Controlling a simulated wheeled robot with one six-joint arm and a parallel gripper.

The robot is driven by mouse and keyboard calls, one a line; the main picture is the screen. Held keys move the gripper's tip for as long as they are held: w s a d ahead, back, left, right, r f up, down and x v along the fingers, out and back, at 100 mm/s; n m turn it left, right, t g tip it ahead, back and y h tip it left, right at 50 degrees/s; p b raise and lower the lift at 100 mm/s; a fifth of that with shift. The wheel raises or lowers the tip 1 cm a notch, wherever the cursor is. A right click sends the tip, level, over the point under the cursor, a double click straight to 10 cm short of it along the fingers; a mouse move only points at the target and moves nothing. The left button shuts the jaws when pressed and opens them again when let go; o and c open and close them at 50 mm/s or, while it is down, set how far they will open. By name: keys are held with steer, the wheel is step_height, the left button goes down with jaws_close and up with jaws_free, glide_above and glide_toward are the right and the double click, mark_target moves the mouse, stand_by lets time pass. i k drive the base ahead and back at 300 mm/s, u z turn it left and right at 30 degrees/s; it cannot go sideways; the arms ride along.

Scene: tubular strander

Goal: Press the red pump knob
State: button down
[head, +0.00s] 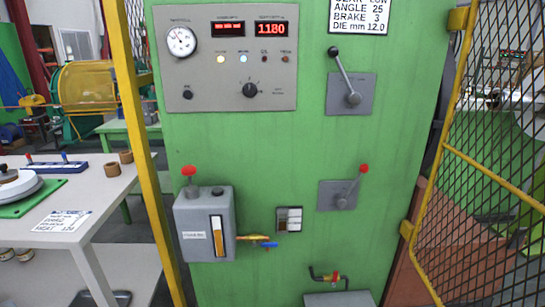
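A red knob (189,170) stands on a short stem on top of a grey pump box (190,222), towards its left side. The box is fixed to the lower left of a green cabinet (250,150). A sight tube with amber liquid shows on the box's front, beside a small white label. A black cap sits on its top, right of the red knob. My gripper does not show in the head view.
A yellow post (145,150) stands just left of the box. A brass valve with a blue handle (269,245) sticks out on its right. Two levers (345,82) (350,187) are at right. A white table (100,190) stands left; yellow-framed mesh (490,150) bounds the right.

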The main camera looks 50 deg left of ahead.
mark_target(188, 170)
steer(key=u, duration=1.85)
steer(key=k, duration=0.65)
steer(key=u, duration=0.5)
steer(key=i, duration=0.6)
steer(key=u, duration=0.4)
